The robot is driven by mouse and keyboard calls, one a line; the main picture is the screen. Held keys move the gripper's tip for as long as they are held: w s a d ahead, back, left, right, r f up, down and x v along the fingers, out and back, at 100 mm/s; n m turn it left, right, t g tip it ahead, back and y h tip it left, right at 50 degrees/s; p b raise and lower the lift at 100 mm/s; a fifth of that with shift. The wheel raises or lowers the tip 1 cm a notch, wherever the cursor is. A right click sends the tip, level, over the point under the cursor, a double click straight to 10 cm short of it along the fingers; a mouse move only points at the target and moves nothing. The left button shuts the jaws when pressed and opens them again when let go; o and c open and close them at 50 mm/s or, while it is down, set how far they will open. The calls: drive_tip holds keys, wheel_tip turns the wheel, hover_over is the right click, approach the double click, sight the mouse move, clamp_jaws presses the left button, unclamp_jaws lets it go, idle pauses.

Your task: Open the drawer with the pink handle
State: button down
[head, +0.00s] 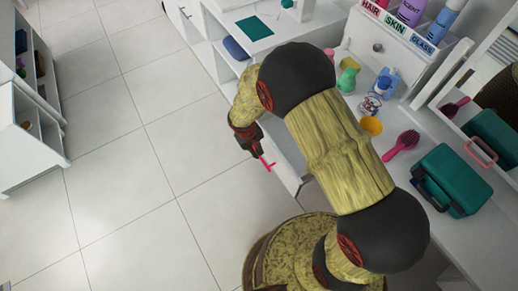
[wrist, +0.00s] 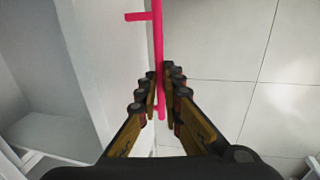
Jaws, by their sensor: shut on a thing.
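The pink handle (wrist: 158,50) is a thin bar, standing off a white drawer front (wrist: 100,70) by a short post in the wrist view. In the head view the pink handle (head: 267,163) shows small below my gripper (head: 257,152), at the front of the white unit. My gripper (wrist: 162,90) is shut on the handle near one end of the bar, with fingers on both sides of it in the wrist view. My arm hides much of the drawer in the head view. I cannot tell how far the drawer stands out.
The white counter (head: 440,150) holds a pink hairbrush (head: 403,145), a teal case (head: 452,178), a yellow cup (head: 372,125) and several bottles. A white shelf unit (head: 25,140) stands at the far left. The tiled floor (head: 150,150) between is clear.

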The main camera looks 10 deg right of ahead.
drive_tip(key=c, duration=1.9)
unclamp_jaws()
drive_tip(key=shift+r, duration=0.1)
drive_tip(key=r, duration=0.4)
drive_tip(key=a+r, duration=0.1)
drive_tip(key=r, duration=0.2)
drive_tip(key=a+r, duration=0.1)
drive_tip(key=r, duration=0.3)
drive_tip(key=shift+s+a+r, duration=0.1)
drive_tip(key=shift+s+r, duration=0.2)
drive_tip(key=shift+s, duration=0.05)
